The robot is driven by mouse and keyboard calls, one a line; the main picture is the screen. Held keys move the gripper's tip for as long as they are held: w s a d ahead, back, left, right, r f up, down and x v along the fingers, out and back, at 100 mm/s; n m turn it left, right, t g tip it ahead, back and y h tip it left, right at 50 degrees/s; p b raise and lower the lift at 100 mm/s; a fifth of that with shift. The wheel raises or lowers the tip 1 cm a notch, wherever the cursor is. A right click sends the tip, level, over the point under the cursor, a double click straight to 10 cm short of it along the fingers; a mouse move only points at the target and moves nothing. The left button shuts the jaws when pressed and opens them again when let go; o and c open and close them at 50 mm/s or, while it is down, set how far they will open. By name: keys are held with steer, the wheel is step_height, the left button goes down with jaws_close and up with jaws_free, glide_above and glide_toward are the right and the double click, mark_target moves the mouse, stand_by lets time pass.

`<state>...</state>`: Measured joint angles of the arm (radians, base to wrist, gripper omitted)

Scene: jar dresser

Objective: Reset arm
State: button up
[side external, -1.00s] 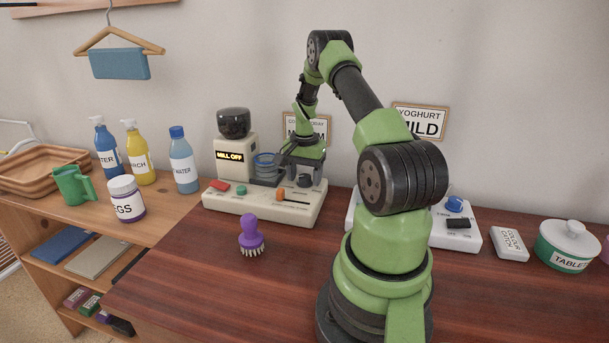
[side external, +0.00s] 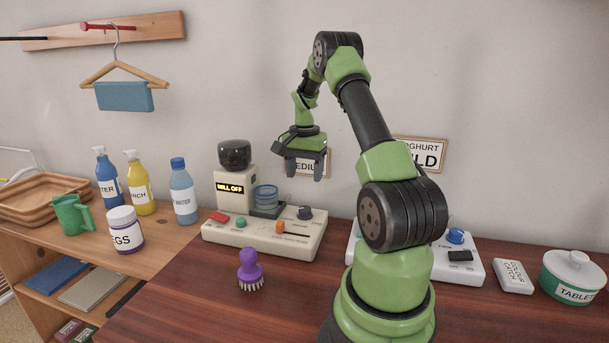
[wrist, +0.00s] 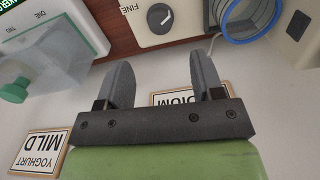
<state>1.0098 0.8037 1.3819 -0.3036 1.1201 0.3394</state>
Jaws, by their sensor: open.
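My gripper (side external: 306,172) is open and empty. In the side view it hangs in the air above the right part of the cream mill panel (side external: 262,238), in front of a wall card whose visible letters read "EDIU". In the wrist view its two dark fingers (wrist: 164,82) are spread apart with nothing between them. The mill (side external: 235,175) shows "MILL OFF" on its display. A clear cup with blue rims (side external: 265,196) stands beside the mill, and its rim (wrist: 252,36) shows at the top right of the wrist view. The gripper is apart from both.
A purple brush (side external: 250,270) stands on the dark wooden top in front of the panel. A second panel with a blue knob (side external: 455,236) sits to the right, partly behind my arm. Bottles, a green mug (side external: 70,214) and an eggs jar (side external: 125,230) stand at left.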

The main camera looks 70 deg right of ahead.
steer(key=w+a+r+n+t, duration=0.2)
steer(key=w+a+r+n, duration=0.1)
steer(key=a+r, duration=0.5)
steer(key=w+a+r+n+t, duration=0.15)
steer(key=a+r+n, duration=0.35)
steer(key=a, duration=0.5)
steer(key=s+a+r+n+t+y, duration=0.1)
steer(key=s+a+n+t, duration=0.1)
steer(key=s+a, duration=0.3)
steer(key=s+a+r+n+t+y, duration=0.1)
steer(key=s+a+n, duration=0.4)
steer(key=a, duration=0.7)
steer(key=shift+s+r+t, duration=0.25)
steer(key=shift+r+t, duration=0.1)
steer(key=shift+r, duration=0.3)
